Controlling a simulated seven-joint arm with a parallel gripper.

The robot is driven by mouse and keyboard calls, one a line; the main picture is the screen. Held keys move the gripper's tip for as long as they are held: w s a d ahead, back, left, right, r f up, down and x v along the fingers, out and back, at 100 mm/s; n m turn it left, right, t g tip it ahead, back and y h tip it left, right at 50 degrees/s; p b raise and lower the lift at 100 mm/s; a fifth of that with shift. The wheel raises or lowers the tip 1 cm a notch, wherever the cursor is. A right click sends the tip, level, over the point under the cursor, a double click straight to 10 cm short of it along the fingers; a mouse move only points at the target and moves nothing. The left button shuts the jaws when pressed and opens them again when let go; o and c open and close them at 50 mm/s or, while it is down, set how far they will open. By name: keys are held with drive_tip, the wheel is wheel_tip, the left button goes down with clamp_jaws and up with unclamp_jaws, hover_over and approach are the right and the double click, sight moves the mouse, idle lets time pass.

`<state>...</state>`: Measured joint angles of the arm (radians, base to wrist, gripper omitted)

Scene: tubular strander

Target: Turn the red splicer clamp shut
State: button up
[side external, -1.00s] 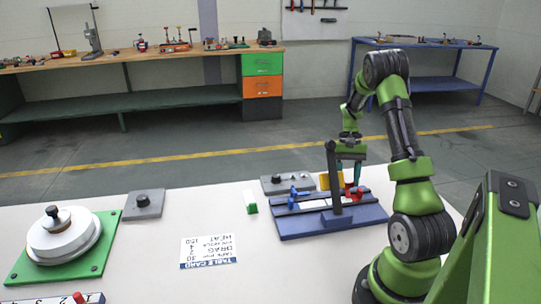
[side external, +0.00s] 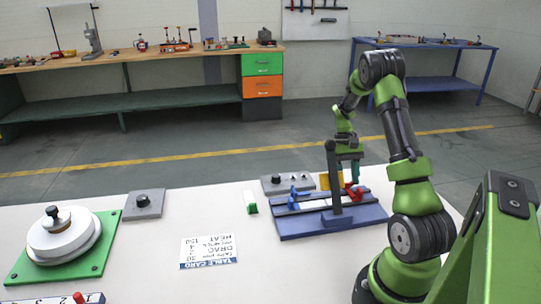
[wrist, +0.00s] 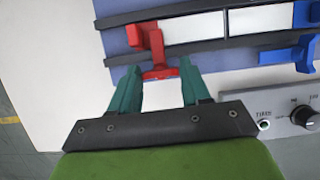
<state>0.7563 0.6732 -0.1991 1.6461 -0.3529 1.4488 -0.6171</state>
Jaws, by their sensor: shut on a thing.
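The red splicer clamp (side external: 356,193) sits at the right part of the blue splicer base (side external: 300,229). In the wrist view the red clamp (wrist: 150,38) has an arm over the dark rail and a wide tab pointing toward me. My gripper (wrist: 160,72) is shut on this tab, with a teal finger on either side. In the side view my gripper (side external: 354,181) is low over the base, and its fingers partly hide the clamp. The clamp's exact angle is hard to tell.
Blue clamps (wrist: 290,54) sit farther along the rails. A grey box with a knob (wrist: 303,116) is close to my gripper's right. A dark upright (side external: 334,185) and a yellow piece (side external: 325,181) stand beside my gripper. The white table near the printed card (side external: 209,251) is mostly clear.

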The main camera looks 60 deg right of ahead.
drive_tip(key=o, duration=0.8)
drive_tip(key=shift+v, duration=8.5)
